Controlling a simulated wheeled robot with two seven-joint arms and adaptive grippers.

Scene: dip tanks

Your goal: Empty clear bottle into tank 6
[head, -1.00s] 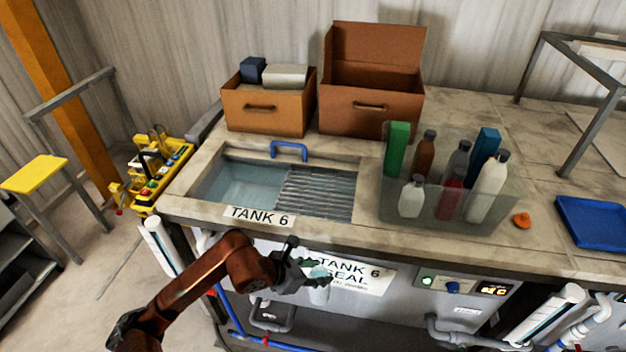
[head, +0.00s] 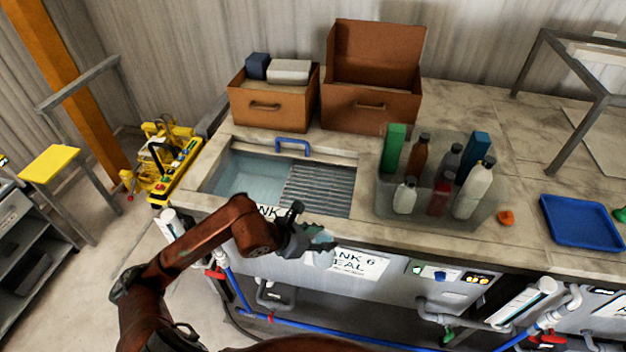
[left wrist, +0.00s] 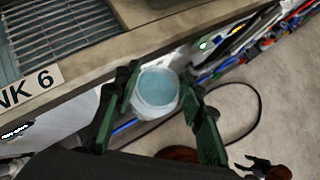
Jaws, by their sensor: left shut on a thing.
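My left gripper (head: 308,242) is shut on the clear bottle (head: 324,252), in front of the counter's front edge. In the left wrist view the bottle (left wrist: 157,92) sits between the two dark fingers, seen from above as a round shape with pale bluish contents; it looks roughly upright. Tank 6 (head: 245,180) is behind the gripper and to its left, with bluish liquid in its left part and a ribbed grey grate (head: 317,190) over its right part. The arm partly hides the tank's label. A small dark claw shape (left wrist: 258,165) in the left wrist view may be my right gripper.
A clear bin (head: 450,212) with several bottles and boxes stands right of the tank. A blue handle (head: 292,145) is at the tank's back edge. Two brown boxes (head: 262,106) (head: 370,106) stand behind. An orange item (head: 506,218) and blue tray (head: 582,222) lie further right.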

